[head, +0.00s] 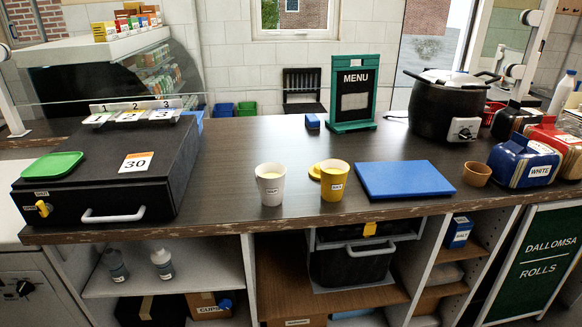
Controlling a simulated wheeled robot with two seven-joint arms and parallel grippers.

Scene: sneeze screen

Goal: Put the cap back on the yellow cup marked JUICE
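A yellow cup (335,185) stands upright on the dark wooden counter, near the front edge at the middle. It has a small white label whose text is too small to read surely. The cup looks uncovered, with a pale inside at its rim. A round yellow cap (315,170) shows behind and to the left of the cup; the cup hides part of it. I cannot tell whether the two touch. A white cup (270,187) with a small label stands to the left of the yellow cup. Neither of my grippers is in view.
A blue board (404,180) lies right of the yellow cup, with a small brown bowl (477,174) beyond it. A black cash drawer (95,190) fills the left. A menu stand (354,93) and black pot (447,104) stand behind.

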